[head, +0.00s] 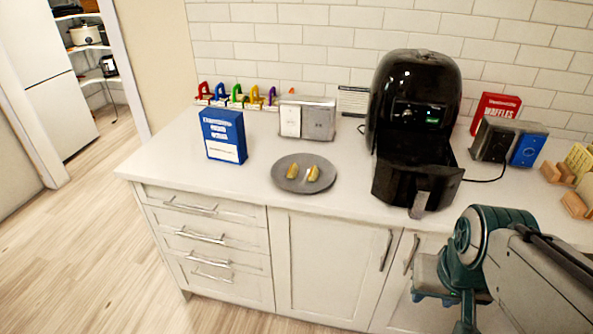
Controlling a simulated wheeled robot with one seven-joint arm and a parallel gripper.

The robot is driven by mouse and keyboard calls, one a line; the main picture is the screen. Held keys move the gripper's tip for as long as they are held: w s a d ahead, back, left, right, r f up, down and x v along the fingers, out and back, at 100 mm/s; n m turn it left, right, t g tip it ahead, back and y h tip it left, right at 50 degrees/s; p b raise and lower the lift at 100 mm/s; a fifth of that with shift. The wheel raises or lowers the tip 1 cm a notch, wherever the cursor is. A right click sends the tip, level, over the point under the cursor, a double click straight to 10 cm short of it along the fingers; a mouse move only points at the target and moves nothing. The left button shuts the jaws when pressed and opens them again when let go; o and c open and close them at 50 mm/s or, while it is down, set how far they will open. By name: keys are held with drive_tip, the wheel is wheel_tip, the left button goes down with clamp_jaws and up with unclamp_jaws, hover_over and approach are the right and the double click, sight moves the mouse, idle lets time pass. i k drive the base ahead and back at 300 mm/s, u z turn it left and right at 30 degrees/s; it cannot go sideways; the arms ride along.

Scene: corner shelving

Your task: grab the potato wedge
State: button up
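Two yellowish potato wedges lie apart on a round grey plate (303,188) on the white counter. One wedge (292,171) is on the left and the other wedge (313,173) is on the right. My gripper (447,308) is at the lower right, in front of the cabinet doors, well to the right of the plate and nearer the camera. It is not touching the wedges or the plate. Its fingertips are partly cut off and seen at an angle, so I cannot tell whether it is open or shut.
A black air fryer (408,100) stands right of the plate, its drawer (415,182) pulled out over the counter edge. The counter in front of the plate is clear.

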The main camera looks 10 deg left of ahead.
sight(294, 169)
drive_tip(key=k, duration=0.9)
drive_tip(key=u, duration=0.75)
drive_tip(key=i, duration=0.65)
drive_tip(key=u, duration=0.85)
drive_tip(key=i, duration=0.65)
drive_tip(key=z, duration=0.7)
drive_tip(key=i, duration=0.85)
drive_tip(key=z, duration=0.9)
